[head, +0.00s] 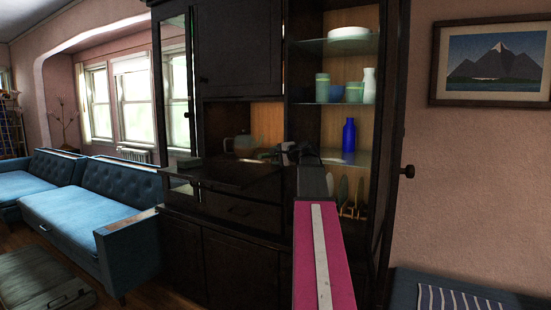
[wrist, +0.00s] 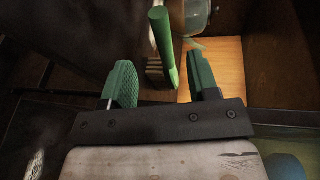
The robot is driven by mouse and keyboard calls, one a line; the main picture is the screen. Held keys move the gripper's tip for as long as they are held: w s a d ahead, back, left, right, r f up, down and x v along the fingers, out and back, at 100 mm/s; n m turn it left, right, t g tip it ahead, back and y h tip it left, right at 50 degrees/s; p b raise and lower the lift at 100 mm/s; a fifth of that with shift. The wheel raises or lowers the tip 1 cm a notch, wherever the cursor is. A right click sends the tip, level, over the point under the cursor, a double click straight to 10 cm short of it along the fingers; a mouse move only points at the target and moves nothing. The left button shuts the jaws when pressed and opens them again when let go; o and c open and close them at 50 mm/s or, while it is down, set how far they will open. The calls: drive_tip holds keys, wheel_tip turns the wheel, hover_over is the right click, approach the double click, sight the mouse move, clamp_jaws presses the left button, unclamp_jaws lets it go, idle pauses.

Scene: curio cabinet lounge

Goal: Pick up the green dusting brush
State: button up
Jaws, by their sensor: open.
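The green dusting brush (wrist: 162,38) shows in the wrist view, a green upright piece with brown, striped bristles beside its lower part. It stands over the light wooden cabinet floor (wrist: 226,62). My gripper (wrist: 158,68) is open, with one green-padded finger to the left of the brush and one to the right. The brush shows between and beyond the fingertips; I cannot tell whether either finger touches it. In the head view my gripper (head: 291,152) is at the dark cabinet's middle opening, and I cannot make out the brush there.
A rounded glassy vessel (wrist: 196,14) is close behind the brush. In the head view a teapot (head: 243,145) stands left of my gripper. Shelves at right hold a blue bottle (head: 348,136) and a white vase (head: 369,86). An open glass door (head: 178,95) is at left.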

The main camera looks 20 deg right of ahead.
sight(265, 156)
drive_tip(key=x, duration=0.8)
drive_tip(key=shift+w, duration=0.5)
clamp_jaws()
